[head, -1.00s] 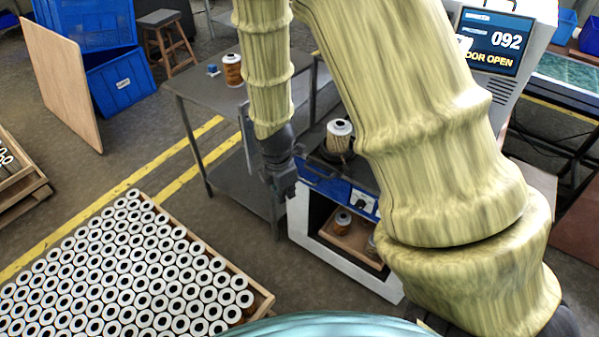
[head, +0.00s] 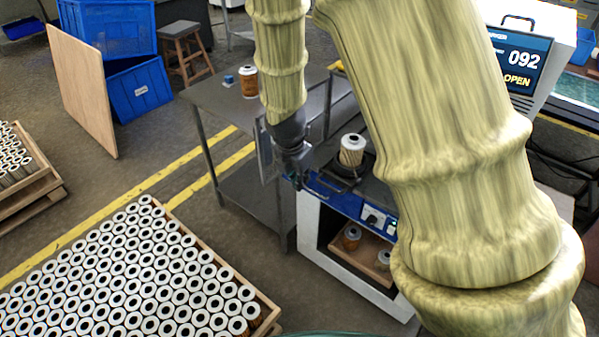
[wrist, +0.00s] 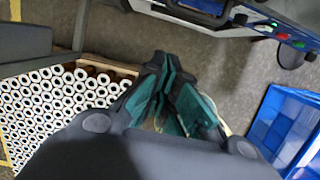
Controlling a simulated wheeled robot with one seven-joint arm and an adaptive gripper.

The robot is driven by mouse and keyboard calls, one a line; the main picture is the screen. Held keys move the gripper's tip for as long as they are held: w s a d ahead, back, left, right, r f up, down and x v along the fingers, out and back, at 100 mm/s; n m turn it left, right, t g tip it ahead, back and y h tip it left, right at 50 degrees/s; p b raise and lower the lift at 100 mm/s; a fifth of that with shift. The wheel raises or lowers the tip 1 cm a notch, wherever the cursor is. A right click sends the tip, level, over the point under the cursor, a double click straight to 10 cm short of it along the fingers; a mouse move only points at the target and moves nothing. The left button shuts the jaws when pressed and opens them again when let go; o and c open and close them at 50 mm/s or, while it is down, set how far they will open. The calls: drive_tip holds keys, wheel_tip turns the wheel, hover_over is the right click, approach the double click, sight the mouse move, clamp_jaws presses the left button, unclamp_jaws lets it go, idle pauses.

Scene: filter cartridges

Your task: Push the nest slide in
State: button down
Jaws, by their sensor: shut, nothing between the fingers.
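The nest slide (head: 338,182) is a dark piece at the top front of the blue-fronted machine (head: 345,202). A white-topped filter cartridge (head: 352,150) stands upright on it. How far the slide sticks out is hard to tell. My gripper (head: 294,181) is just left of the slide and the machine's front corner, and no contact is visible. In the wrist view its green-padded fingers (wrist: 165,88) are together with nothing held. Part of the machine front (wrist: 250,18) shows at the top of that view; the cartridge is not seen there.
A pallet of cartridges (head: 265,309) lies at lower left. A grey table (head: 215,98) with an orange cartridge (head: 249,82) stands behind my gripper. A screen (head: 518,64) reads "092" and "OPEN". Clear floor lies between pallet and machine.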

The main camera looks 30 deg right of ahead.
drive_tip(key=w+d+f+p, duration=0.2)
drive_tip(key=d+f, duration=0.2)
drive_tip(key=f, duration=0.2)
drive_tip(key=shift+d+f, duration=0.15)
drive_tip(key=shift+d, duration=0.25)
drive_tip(key=shift+d, duration=0.1)
idle(0.3)
